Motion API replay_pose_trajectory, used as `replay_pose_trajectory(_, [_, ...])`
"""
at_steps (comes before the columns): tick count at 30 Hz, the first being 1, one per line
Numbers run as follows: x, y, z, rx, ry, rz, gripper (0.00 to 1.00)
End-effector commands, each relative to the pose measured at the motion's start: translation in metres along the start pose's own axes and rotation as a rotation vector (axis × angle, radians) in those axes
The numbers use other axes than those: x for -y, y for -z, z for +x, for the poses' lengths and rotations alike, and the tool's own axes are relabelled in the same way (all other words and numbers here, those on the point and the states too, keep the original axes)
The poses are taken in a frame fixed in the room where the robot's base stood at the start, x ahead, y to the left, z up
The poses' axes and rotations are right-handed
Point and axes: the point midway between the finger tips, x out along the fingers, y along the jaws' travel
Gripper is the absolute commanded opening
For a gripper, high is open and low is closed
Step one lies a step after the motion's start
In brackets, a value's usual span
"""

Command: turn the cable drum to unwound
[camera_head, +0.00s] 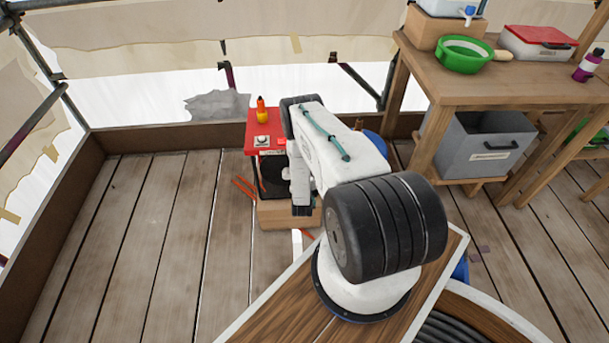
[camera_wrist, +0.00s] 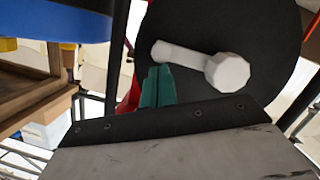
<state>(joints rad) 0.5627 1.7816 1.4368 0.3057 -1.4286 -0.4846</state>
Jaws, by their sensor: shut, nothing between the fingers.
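The cable drum shows in the wrist view as a large black disc (camera_wrist: 272,72). A white crank handle (camera_wrist: 195,58) lies across its face, with a thick knob at the right end. My gripper (camera_wrist: 157,74) has teal fingers that are shut with nothing between them. The fingertips are just below the left end of the crank in the picture; I cannot tell whether they touch. In the head view a dark round part (camera_head: 268,180), which looks like the drum, shows under a red top, mostly hidden by my arm. My gripper is not clearly visible there.
The red top (camera_head: 262,113) carries an orange-and-yellow bottle (camera_head: 262,110) and a small white item (camera_head: 262,141). A wooden bench (camera_head: 520,85) with a green bowl (camera_head: 464,55) and a grey bin (camera_head: 481,143) stands at right. The plank floor at left (camera_head: 150,235) is mostly clear.

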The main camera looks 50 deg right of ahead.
Motion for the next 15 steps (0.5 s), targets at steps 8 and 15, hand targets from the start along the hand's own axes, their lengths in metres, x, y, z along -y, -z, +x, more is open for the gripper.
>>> replay_pose_trajectory(8, [-0.006, 0.027, -0.006, 0.000, -0.002, 0.001, 0.00])
replay_pose_trajectory(15, [-0.010, 0.035, -0.055, 0.006, -0.002, -0.001, 0.00])
